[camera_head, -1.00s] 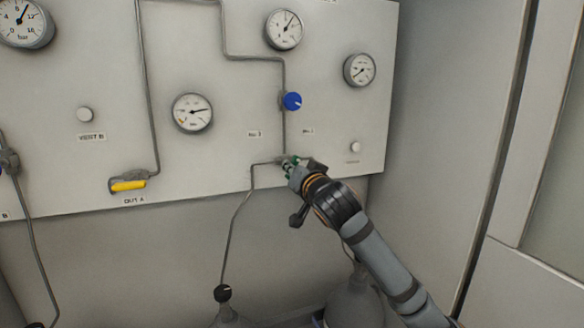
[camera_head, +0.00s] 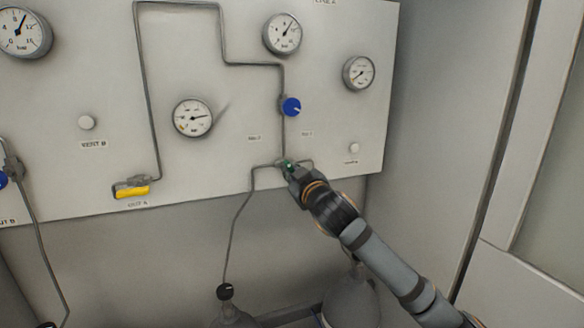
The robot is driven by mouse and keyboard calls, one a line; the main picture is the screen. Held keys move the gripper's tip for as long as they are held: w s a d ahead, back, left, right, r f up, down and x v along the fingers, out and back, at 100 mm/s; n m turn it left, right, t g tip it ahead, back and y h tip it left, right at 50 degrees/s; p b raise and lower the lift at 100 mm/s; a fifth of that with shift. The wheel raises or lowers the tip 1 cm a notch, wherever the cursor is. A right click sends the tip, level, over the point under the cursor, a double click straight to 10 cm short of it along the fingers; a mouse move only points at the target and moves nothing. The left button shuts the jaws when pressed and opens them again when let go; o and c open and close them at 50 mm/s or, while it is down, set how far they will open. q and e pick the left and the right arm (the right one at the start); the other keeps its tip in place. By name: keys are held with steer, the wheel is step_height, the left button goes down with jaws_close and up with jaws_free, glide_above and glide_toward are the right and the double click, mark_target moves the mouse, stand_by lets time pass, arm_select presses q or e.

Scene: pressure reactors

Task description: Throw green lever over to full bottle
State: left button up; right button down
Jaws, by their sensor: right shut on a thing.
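The green lever (camera_head: 288,163) sits on the pipe junction below the blue knob (camera_head: 291,107). Only a small part of it shows, as my right gripper (camera_head: 291,169) covers the rest. The right gripper is shut on the lever. Two gas bottles stand below the panel: a left bottle (camera_head: 232,318) with a dark valve top, and a right bottle (camera_head: 352,303) partly behind my right arm. Which bottle is full cannot be told directly from here. My left gripper is not in view.
The panel (camera_head: 235,150) carries several round gauges, including one right of the blue knob (camera_head: 359,73). A yellow lever (camera_head: 132,192) is at lower left. A thin pipe (camera_head: 235,225) runs down to the left bottle. A cabinet wall (camera_head: 450,130) stands on the right.

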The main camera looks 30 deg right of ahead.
steer(key=shift+n+p, duration=0.75)
steer(key=shift+n, duration=0.85)
steer(key=c, duration=1.4)
jaws_free()
steer(key=shift+r, duration=0.1)
step_height(320, 180, up, 10)
steer(key=shift+f, duration=0.1)
